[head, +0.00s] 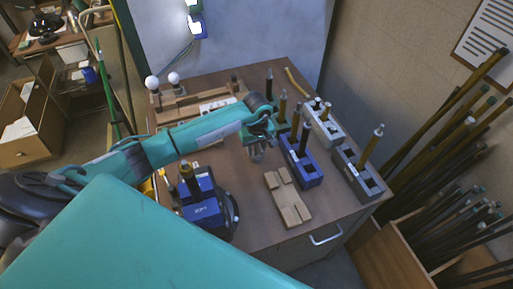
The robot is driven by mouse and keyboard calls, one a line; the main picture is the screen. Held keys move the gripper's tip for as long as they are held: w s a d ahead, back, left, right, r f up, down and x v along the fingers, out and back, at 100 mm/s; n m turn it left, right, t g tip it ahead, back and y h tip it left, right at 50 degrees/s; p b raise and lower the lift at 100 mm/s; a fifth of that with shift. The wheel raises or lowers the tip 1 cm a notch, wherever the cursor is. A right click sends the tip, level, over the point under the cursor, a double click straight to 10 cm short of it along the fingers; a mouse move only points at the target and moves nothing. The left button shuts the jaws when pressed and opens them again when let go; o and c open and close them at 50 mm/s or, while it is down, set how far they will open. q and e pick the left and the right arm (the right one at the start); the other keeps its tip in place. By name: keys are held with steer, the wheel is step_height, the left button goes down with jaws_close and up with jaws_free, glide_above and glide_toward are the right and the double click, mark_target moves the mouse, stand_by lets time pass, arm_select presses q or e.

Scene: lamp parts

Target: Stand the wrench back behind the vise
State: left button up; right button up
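A blue vise-like block (205,212) with a dark base sits at the front left of the table, with a dark and brass post rising from it. I cannot clearly pick out the wrench; a small yellow piece (165,178) shows at the left of the blue block, too small to name. My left gripper (257,153) hangs over the middle of the table, pointing down, to the right of the blue block and apart from it. Its fingers are small and dark, and I cannot tell whether they are open. My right gripper is out of view.
Right of my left gripper stand a blue holder (301,165), a grey holder (357,175) and a paler holder (323,125), with upright rods. A wooden block (287,198) lies near the front edge. White-knobbed parts (174,79) stand at the back left. Bare tabletop (250,215) lies between the blue and wooden blocks.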

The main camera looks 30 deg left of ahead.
arm_select(q)
steer(key=shift+r, duration=0.1)
steer(key=shift+r+p, duration=0.2)
steer(key=shift+p, duration=0.1)
step_height(320, 180, up, 10)
steer(key=b, duration=0.4)
steer(key=shift+w+r, duration=0.1)
steer(key=shift+r, duration=0.8)
